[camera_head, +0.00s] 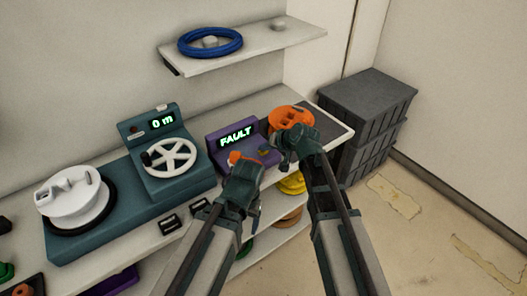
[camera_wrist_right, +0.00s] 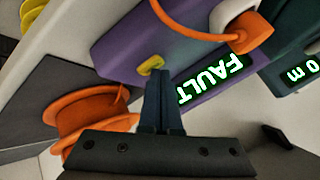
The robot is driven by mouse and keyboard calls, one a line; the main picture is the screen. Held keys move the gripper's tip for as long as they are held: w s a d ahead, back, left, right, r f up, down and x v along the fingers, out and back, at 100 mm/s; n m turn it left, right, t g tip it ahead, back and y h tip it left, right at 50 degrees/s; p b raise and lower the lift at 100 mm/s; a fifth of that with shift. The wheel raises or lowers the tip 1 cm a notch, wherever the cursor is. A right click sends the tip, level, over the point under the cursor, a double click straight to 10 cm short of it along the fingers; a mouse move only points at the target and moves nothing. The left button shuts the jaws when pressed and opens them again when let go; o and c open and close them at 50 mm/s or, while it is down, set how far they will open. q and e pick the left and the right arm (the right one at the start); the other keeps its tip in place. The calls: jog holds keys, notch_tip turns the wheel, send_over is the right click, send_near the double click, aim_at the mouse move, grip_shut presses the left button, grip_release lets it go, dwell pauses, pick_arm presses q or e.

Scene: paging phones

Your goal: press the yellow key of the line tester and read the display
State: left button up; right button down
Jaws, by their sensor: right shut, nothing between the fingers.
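The purple line tester (camera_head: 222,150) stands on the bench, and its display (camera_head: 236,137) reads FAULT in green. The same display shows in the right wrist view (camera_wrist_right: 213,80). The yellow key (camera_wrist_right: 151,65) is on the tester's front part, and it also shows in the head view (camera_head: 263,151). My right gripper (camera_wrist_right: 158,74) is shut and empty, its tips close beside the yellow key; I cannot tell if they touch it. An orange plug (camera_wrist_right: 245,33) with an orange cord sits at the tester. My left gripper (camera_head: 241,176) is in front of that plug; its fingers are unclear.
An orange cable spool (camera_wrist_right: 92,120) lies on a dark mat right of the tester. A teal winder (camera_head: 170,185) with a 0 m display (camera_head: 162,123) and a white reel (camera_head: 75,200) stand left. A shelf (camera_head: 240,52) hangs above; grey crates (camera_head: 365,105) stand right.

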aim_at(265, 153)
dwell(0.5)
jog(key=shift+r+p, duration=0.8)
jog(key=shift+p, duration=0.05)
notch_tip(265, 153, up, 5)
jog(key=p, duration=0.5)
jog(key=shift+r, duration=0.1)
dwell(0.4)
jog(key=s+d+f+n+g+h, duration=0.1)
jog(key=s+f+g+h, duration=0.1)
jog(key=s, duration=0.6)
jog(key=s+d+f+n+g+h, duration=0.2)
jog(key=s+h, duration=0.1)
jog(key=s, duration=0.6)
jog(key=s+d+f+n+g+h, duration=0.1)
jog(key=s+d+f+g+h, duration=0.1)
jog(key=s, duration=0.6)
jog(key=shift+s+d+f+g+h, duration=0.25)
jog(key=shift+s+f+g+h, duration=0.1)
jog(key=shift+g, duration=0.25)
